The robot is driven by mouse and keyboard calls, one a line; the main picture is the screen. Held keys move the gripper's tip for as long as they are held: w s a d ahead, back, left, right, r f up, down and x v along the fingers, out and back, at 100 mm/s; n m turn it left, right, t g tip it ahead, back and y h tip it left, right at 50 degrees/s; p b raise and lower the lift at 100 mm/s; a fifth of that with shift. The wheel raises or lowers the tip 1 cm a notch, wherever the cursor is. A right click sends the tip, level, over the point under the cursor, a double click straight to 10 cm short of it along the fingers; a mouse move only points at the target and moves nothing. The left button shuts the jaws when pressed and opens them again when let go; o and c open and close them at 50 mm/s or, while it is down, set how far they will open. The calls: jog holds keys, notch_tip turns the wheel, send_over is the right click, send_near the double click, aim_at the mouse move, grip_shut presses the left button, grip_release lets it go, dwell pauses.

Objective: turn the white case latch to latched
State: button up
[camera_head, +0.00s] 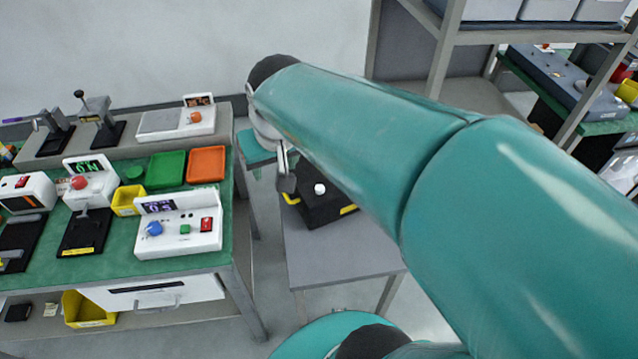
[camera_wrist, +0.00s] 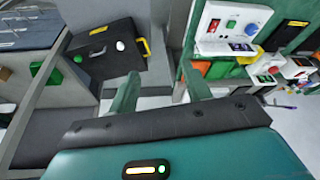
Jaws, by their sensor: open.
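A black case (camera_head: 330,212) sits on a small grey table (camera_head: 345,254). Its white latch (camera_head: 320,188) shows as a small rounded knob on the top. In the wrist view the case (camera_wrist: 105,66) is at the upper left, with the white latch (camera_wrist: 120,45) near its middle. I cannot tell which way the latch is turned. My gripper (camera_wrist: 163,84) is open, its two teal fingers apart with nothing between them. It is apart from the latch, which lies beyond and left of the fingers in the wrist view. In the head view my arm hides most of the gripper.
A green-topped bench (camera_head: 110,269) stands at the left with white instruments (camera_head: 190,240), a green tray (camera_head: 167,168) and an orange tray (camera_head: 206,164). A grey shelf rack (camera_head: 447,45) stands at the back right. Grey floor shows between bench and small table.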

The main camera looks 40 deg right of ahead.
jog(key=w+d+f+m+g, duration=0.2)
jog(key=w+d+f+m, duration=0.1)
jog(key=w+d+f, duration=0.55)
jog(key=m+g+y, duration=0.1)
jog(key=m+g, duration=0.1)
send_near(320, 187)
notch_tip(320, 187, down, 8)
jog(key=shift+a+f, duration=0.15)
jog(key=shift+f, duration=0.1)
jog(key=c, duration=1)
